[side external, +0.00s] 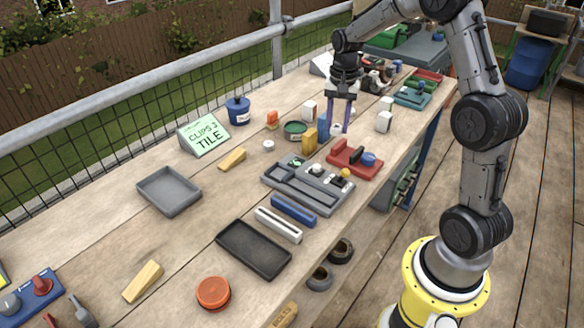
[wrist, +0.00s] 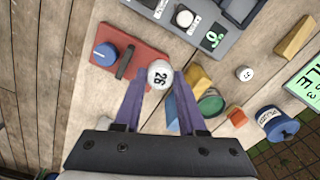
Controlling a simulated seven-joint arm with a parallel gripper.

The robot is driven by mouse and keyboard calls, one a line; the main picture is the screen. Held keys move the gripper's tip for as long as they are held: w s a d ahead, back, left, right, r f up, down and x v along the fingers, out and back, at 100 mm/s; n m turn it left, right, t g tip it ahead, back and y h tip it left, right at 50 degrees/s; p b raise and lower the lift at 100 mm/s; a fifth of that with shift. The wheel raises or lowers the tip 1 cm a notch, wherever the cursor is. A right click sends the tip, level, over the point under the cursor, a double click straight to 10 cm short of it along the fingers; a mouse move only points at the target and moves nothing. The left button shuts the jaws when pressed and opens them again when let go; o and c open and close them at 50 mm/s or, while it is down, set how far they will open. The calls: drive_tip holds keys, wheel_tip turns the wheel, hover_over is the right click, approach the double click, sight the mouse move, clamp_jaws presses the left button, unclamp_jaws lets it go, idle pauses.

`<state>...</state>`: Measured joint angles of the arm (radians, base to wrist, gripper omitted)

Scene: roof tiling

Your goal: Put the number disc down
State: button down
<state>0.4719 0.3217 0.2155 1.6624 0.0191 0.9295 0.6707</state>
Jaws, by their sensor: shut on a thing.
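My gripper (side external: 335,122) has two purple fingers and hangs over the far middle of the bench. In the wrist view, my gripper (wrist: 157,84) is shut on a white number disc (wrist: 160,72) marked 26, held at the fingertips. In the side view the disc (side external: 336,128) shows as a small white spot low between the fingers. I cannot tell whether it touches the bench. A red block (wrist: 118,45) with a blue knob and a dark bar lies beside the disc; it also shows in the side view (side external: 345,163).
A grey board (side external: 277,184) with several round pieces lies nearer the camera than my gripper. Yellow wedges (wrist: 200,78), a green tin (wrist: 211,104), a blue pot (wrist: 275,122) and another small white disc (wrist: 246,73) are close by. A grey tray (side external: 184,205) stands farther left.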

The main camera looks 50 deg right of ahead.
drive_tip(key=w+a+f+n, duration=0.1)
drive_tip(key=a+n, duration=0.3)
drive_tip(key=a, duration=0.2)
drive_tip(key=w+a+f+n, duration=0.2)
drive_tip(key=a+n, duration=0.2)
drive_tip(key=a, duration=0.3)
drive_tip(key=w+a+f+n, duration=0.1)
drive_tip(key=a+f+n, duration=0.1)
drive_tip(key=a+n, duration=0.2)
drive_tip(key=shift+w+a+f, duration=0.1)
drive_tip(key=shift+a+f, duration=0.05)
drive_tip(key=shift+a, duration=0.45)
drive_tip(key=shift+w+a+f, duration=0.1)
drive_tip(key=shift+a, duration=0.5)
drive_tip(key=shift+w+r+n, duration=0.1)
drive_tip(key=shift+w+n, duration=0.05)
drive_tip(key=shift+n, duration=0.35)
wheel_tip(320, 180, up, 6)
drive_tip(key=s+n, duration=0.2)
drive_tip(key=s, duration=0.1)
hover_over(251, 177)
drive_tip(key=s, duration=0.1)
wheel_tip(251, 177, down, 8)
drive_tip(key=shift+f, duration=0.1)
drive_tip(key=shift+w+f, duration=0.5)
drive_tip(key=shift+f, duration=1.5)
